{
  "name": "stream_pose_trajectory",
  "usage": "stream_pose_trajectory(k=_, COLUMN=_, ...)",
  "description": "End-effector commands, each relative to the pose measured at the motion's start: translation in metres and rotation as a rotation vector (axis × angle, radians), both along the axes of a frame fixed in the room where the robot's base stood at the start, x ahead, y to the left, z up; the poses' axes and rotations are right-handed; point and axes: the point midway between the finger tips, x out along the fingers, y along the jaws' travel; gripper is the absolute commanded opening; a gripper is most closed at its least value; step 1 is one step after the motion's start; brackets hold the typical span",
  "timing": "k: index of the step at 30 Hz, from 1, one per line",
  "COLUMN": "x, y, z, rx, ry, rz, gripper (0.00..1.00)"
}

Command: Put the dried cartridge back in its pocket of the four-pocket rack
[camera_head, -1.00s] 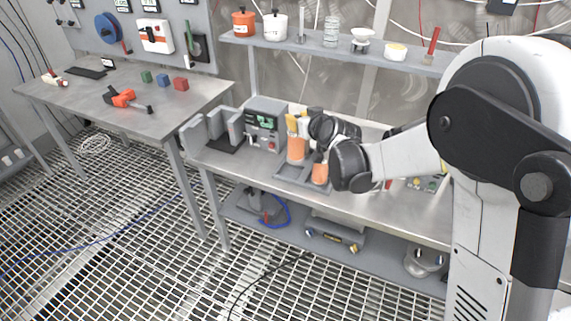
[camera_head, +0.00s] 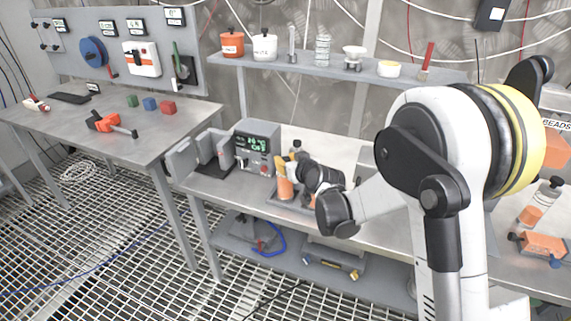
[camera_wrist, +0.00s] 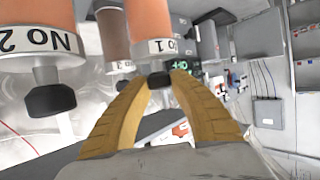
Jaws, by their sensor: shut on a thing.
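My gripper (camera_wrist: 158,80) has tan fingers closed on the black cap of the orange cartridge marked No 1 (camera_wrist: 148,18), in the upside-down wrist view. In the head view this cartridge (camera_head: 285,188) is upright, low over or in the left part of the grey rack (camera_head: 273,196); I cannot tell whether its base is seated in a pocket. An orange cartridge marked No 2 (camera_wrist: 35,15) with a black cap stands beside it. A dark brown cartridge (camera_wrist: 112,38) shows behind. My wrist hides much of the rack in the head view.
A grey box with a green readout (camera_head: 257,147) stands close left of the rack, with a grey upright holder (camera_head: 200,155) further left. A shelf with pots and glassware (camera_head: 335,66) runs above the back of the bench.

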Motion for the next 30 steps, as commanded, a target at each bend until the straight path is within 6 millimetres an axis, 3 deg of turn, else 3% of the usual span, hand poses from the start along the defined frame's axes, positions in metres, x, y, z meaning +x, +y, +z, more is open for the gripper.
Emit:
stream_pose_trajectory(k=9, x=0.0, y=0.0, z=-0.003, rx=0.0, ry=-0.001, rz=0.0, gripper=0.0)
stream_pose_trajectory(k=10, x=0.0, y=0.0, z=-0.003, rx=0.0, ry=0.0, rz=0.0, gripper=0.28)
stream_pose_trajectory(k=12, x=0.0, y=0.0, z=-0.002, rx=0.0, ry=0.0, rz=0.0, gripper=0.44)
stream_pose_trajectory(k=23, x=0.0, y=0.0, z=0.003, rx=0.0, ry=0.0, rz=0.0, gripper=0.44)
stream_pose_trajectory(k=30, x=-0.037, y=-0.018, z=0.021, rx=0.0, ry=0.0, rz=-0.001, gripper=0.44)
